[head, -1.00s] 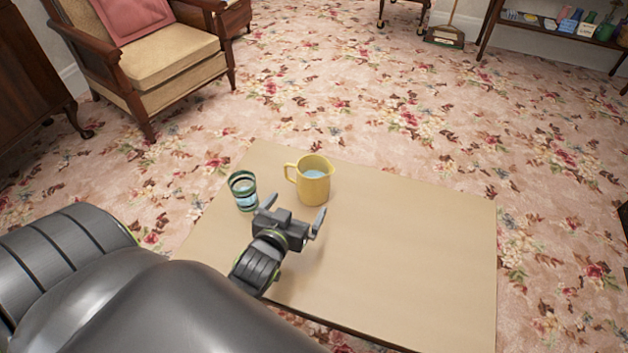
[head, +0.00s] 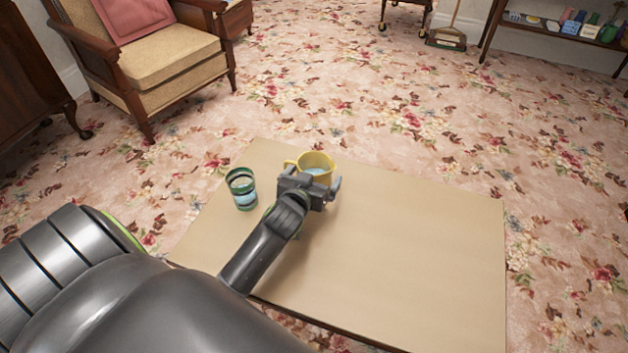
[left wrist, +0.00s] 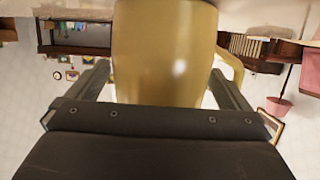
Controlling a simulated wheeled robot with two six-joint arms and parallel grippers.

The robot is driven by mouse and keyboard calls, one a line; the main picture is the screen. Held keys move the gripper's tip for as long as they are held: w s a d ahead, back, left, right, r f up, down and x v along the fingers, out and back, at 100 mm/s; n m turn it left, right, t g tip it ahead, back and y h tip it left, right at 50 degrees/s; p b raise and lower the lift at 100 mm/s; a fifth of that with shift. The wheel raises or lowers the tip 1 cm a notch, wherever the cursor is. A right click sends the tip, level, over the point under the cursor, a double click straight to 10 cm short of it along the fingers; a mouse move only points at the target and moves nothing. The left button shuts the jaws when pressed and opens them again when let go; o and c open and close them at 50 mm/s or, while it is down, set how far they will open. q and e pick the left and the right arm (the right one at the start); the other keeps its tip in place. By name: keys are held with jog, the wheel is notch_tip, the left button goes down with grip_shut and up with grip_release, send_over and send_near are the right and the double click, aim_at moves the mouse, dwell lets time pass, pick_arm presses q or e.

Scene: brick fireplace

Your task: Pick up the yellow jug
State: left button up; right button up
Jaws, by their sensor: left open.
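The yellow jug (head: 318,162) stands near the back edge of the low table (head: 400,260), with bluish liquid in it and its handle to the left. My left gripper (head: 309,186) is open at the jug's near side and hides most of its body. In the left wrist view the jug (left wrist: 165,55) fills the middle, between the two spread fingers of the gripper (left wrist: 166,88), with room showing on both sides. Its handle shows at the right there. My right gripper is not in view.
The right part of the table is bare. An armchair (head: 150,65) stands on the flowered carpet at the back left.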

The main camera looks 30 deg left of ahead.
pick_arm(q)
jog(key=shift+w, duration=0.2)
jog(key=shift+r, duration=0.1)
jog(key=c, duration=1.3)
